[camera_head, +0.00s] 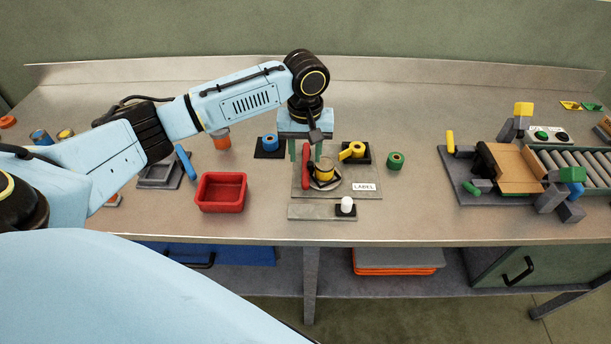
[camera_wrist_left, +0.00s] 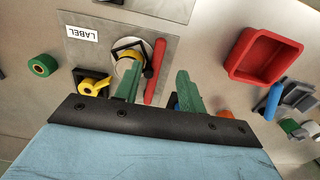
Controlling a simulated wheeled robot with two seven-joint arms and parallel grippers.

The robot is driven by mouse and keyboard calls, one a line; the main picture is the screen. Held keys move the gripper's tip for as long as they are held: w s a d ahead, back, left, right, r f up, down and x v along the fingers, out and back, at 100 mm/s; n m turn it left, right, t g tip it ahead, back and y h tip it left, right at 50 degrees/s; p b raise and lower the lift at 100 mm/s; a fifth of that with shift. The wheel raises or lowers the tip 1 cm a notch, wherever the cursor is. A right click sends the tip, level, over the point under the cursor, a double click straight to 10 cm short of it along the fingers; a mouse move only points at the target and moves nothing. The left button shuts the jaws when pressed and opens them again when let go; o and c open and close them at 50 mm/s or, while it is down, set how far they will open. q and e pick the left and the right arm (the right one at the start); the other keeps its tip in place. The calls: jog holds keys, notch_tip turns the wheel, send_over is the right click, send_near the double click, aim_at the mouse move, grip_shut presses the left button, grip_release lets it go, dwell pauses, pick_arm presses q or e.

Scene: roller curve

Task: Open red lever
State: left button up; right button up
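The red lever (camera_head: 305,170) is a slim red bar at the left of a yellow cylinder (camera_head: 325,170) with a black clamp around it, on a grey plate marked LABEL (camera_head: 365,187). My left gripper (camera_head: 306,153) points down just above and behind the lever, its green fingers apart. In the left wrist view, the red lever (camera_wrist_left: 155,72) lies between the two fingers of the left gripper (camera_wrist_left: 160,68). A gap shows on the lever's right side; contact with the left finger is unclear. My right gripper is not in view.
A red bin (camera_head: 221,192) stands left of the plate. A yellow-handled part (camera_head: 352,151) and a green roll (camera_head: 396,160) stand to the right. A white knob (camera_head: 347,205) is in front. A roller conveyor (camera_head: 570,165) fills the far right.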

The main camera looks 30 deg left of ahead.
aim_at(305, 179)
pick_arm(q)
notch_tip(305, 179, down, 9)
jog(key=shift+r, duration=0.2)
grip_shut()
dwell(0.3)
